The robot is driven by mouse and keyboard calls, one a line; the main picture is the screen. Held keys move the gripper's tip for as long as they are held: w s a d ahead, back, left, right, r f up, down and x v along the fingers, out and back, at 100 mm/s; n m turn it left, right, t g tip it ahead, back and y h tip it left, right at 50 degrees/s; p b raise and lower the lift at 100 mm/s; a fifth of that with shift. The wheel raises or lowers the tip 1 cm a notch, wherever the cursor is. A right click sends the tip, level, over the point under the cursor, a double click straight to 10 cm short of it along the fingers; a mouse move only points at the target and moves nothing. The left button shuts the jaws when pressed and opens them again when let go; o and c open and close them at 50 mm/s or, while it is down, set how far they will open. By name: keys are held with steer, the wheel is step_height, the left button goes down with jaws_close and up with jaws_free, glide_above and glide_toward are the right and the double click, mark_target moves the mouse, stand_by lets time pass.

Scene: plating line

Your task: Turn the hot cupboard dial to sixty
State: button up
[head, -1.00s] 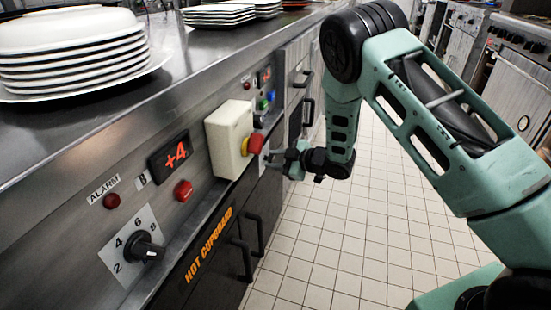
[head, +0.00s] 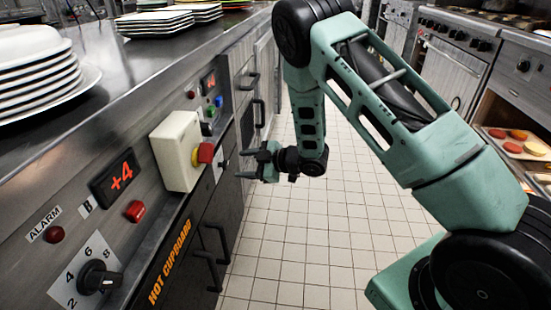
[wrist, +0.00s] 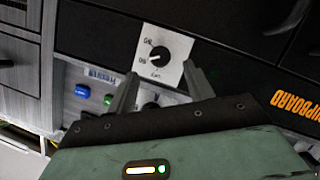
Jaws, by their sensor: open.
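A black round dial on a white plate (wrist: 160,54) shows in the wrist view, on a dark panel just beyond my fingertips. Its small pale mark points left in that view; the printed numbers are too small to read surely. In the head view this plate (head: 220,164) shows as a sliver right of the red stop button. My gripper (head: 246,164) is open and empty, its fingers facing the panel. In the wrist view my gripper (wrist: 162,74) has its fingertips either side of the plate's lower part, seemingly apart from the dial. The orange HOT CUPBOARD lettering (head: 170,262) is on the dark front.
Another dial (head: 98,279), marked 2 to 8, sits at lower left. A cream box with a red stop button (head: 205,152) juts out close to my gripper. Black door handles (head: 215,250) stick out below. Plates (head: 38,75) stand on the counter. The tiled floor (head: 320,230) is clear.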

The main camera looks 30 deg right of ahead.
steer(key=p+v, duration=0.1)
steer(key=v, duration=1)
steer(key=shift+p, duration=0.3)
steer(key=shift+s+r, duration=0.1)
steer(key=shift+r, duration=0.05)
steer(key=s+a+r+m+g+h, duration=0.35)
steer(key=a+r+m+h, duration=0.35)
steer(key=a, duration=0.5)
steer(key=s+a+r+g+h, duration=0.1)
steer(key=s+a+r+g, duration=0.1)
steer(key=s, duration=0.7)
steer(key=s+a+r+g, duration=0.1)
steer(key=s+r+g, duration=0.2)
steer(key=s, duration=0.6)
steer(key=s+a+r+g+h, duration=0.1)
steer(key=s+a+r+g, duration=0.1)
steer(key=s, duration=0.7)
step_height(320, 180, up, 25)
steer(key=p, duration=2.5)
steer(key=shift+w, duration=0.15)
